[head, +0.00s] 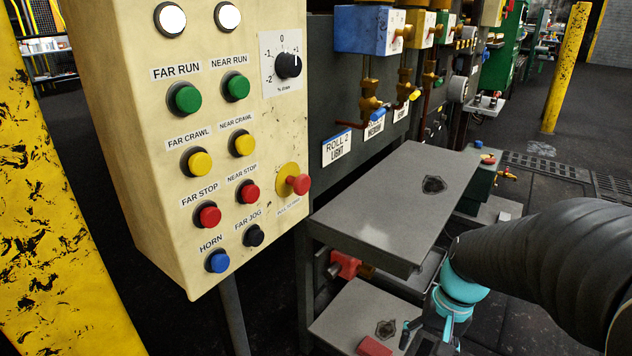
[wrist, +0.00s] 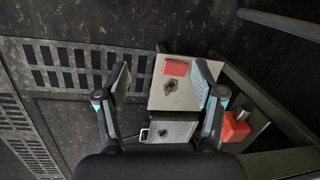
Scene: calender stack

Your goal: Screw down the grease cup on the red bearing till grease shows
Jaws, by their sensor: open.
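A red bearing housing (head: 345,265) sits under the grey upper shelf in the head view. A small brass-coloured part (head: 366,271) beside it may be its grease cup. No grease is discernible. My gripper (wrist: 164,76) is open and empty, pointing down over a grey plate, with the red housing outside its right finger. In the head view my gripper (head: 418,338) is partly cut off at the bottom edge.
A grey upper shelf (head: 395,205) overhangs the red housing. A lower grey plate (head: 350,318) carries a loose red block (head: 374,346) and a dark stain. A cream control panel (head: 190,130) stands left. Floor grating (wrist: 55,65) and open floor lie left in the wrist view.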

